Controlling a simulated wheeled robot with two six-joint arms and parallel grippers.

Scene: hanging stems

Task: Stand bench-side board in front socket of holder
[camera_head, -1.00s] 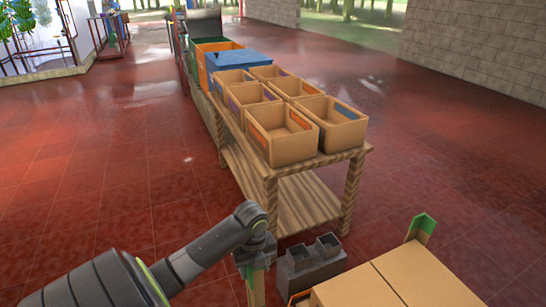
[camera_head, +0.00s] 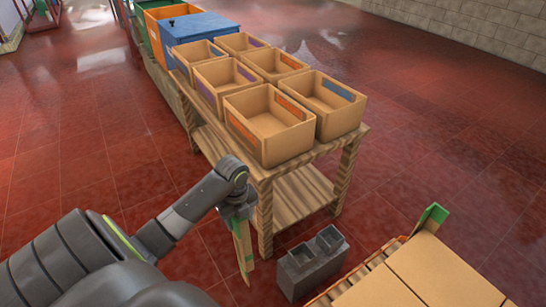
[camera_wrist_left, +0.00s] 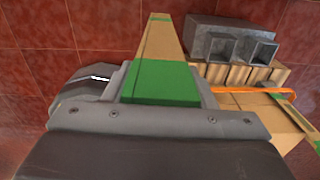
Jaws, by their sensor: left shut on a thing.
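My left gripper (camera_head: 237,207) is shut on a long tan board (camera_head: 243,246) with green ends. The board hangs down, slightly tilted, beside the front leg of the wooden bench. In the left wrist view the board (camera_wrist_left: 163,38) runs away from the jaws, with its green end (camera_wrist_left: 160,82) between them. The grey holder (camera_head: 313,263) stands on the floor to the right of the board, apart from it. Its two square sockets look empty. The holder also shows in the left wrist view (camera_wrist_left: 210,30). My right gripper is not in view.
The wooden bench (camera_head: 295,200) carries several open boxes (camera_head: 268,125). The red tiled floor left of the bench is clear.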

